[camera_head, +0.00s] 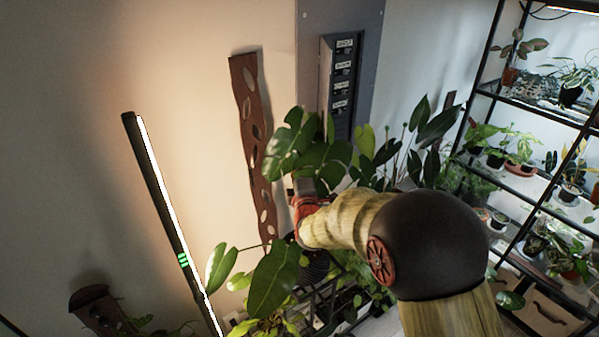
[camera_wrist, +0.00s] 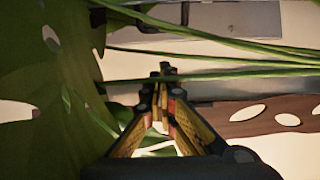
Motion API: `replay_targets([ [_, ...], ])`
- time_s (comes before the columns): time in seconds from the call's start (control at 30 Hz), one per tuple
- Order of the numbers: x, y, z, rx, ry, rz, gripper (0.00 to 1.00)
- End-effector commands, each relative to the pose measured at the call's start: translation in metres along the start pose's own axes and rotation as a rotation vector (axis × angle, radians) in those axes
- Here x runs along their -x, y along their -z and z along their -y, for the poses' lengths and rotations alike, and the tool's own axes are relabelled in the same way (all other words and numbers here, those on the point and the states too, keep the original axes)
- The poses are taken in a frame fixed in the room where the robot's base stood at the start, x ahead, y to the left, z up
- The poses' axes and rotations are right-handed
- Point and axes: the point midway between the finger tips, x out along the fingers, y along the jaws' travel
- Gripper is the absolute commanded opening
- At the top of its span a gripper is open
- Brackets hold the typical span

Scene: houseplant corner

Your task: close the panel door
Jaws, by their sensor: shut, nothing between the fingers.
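A grey wall panel (camera_head: 369,50) stands upright at the top centre of the head view. Its dark recess (camera_head: 343,105) shows a column of labelled switches, so the inside is exposed.
Broad green leaves (camera_head: 290,145) crowd around my gripper, and stems (camera_wrist: 215,75) cross just before the fingertips. A brown strip with holes (camera_head: 252,130) hangs on the wall. A lit light bar (camera_head: 165,210) leans at left. A black plant shelf (camera_head: 520,180) stands at right.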

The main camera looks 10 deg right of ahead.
Motion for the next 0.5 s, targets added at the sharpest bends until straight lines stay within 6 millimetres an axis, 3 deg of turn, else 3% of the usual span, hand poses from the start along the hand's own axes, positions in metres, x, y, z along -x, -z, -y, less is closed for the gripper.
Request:
replay_targets([
  [0.33, -0.054, -0.001, 0.0, -0.001, 0.001, 0.001, 0.0],
  [0.5, -0.036, -0.02, -0.001, -0.001, 0.001, 0.002, 0.0],
])
